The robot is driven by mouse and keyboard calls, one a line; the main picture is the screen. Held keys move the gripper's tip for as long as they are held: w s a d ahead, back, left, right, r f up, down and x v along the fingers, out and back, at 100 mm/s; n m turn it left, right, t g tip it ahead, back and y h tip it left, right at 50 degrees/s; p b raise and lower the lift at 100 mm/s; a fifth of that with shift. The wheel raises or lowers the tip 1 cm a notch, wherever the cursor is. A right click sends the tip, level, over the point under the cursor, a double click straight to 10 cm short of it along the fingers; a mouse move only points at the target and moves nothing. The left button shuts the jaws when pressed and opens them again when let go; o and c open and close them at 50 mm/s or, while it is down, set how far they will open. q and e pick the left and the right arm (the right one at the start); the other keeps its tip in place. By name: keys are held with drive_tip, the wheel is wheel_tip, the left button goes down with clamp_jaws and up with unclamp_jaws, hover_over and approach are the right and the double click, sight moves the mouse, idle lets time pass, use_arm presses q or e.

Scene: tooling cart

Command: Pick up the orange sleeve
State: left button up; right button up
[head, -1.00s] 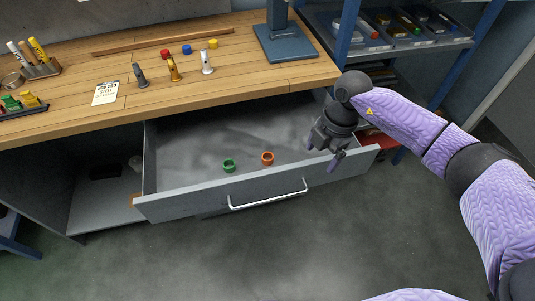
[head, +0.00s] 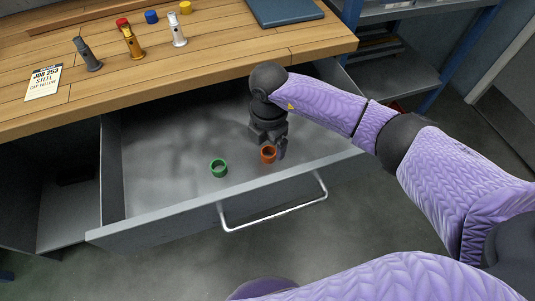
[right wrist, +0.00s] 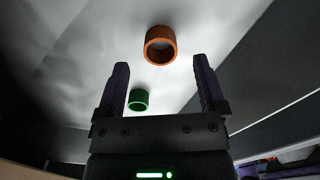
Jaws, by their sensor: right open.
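The orange sleeve (head: 267,154), a short ring, stands on the floor of the open drawer. In the right wrist view the orange sleeve (right wrist: 160,45) lies just beyond the fingertips, roughly midway between them. My right gripper (head: 276,146) is inside the drawer beside the orange sleeve, with a finger overlapping its right side in the head view. In the right wrist view my right gripper (right wrist: 162,68) is open with nothing between its fingers. My left gripper is not in view.
A green sleeve (head: 218,168) stands in the drawer left of the orange one. The drawer's front panel (head: 160,222) with its handle (head: 275,213) is near. The wooden bench top (head: 215,60) overhangs the drawer's back. The drawer's left part is clear.

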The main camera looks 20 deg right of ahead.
sight(268, 150)
wheel_tip(268, 150, down, 4)
drive_tip(key=shift+r+b, duration=0.1)
drive_tip(key=shift+b, duration=0.6)
drive_tip(key=shift+r, duration=0.15)
clamp_jaws()
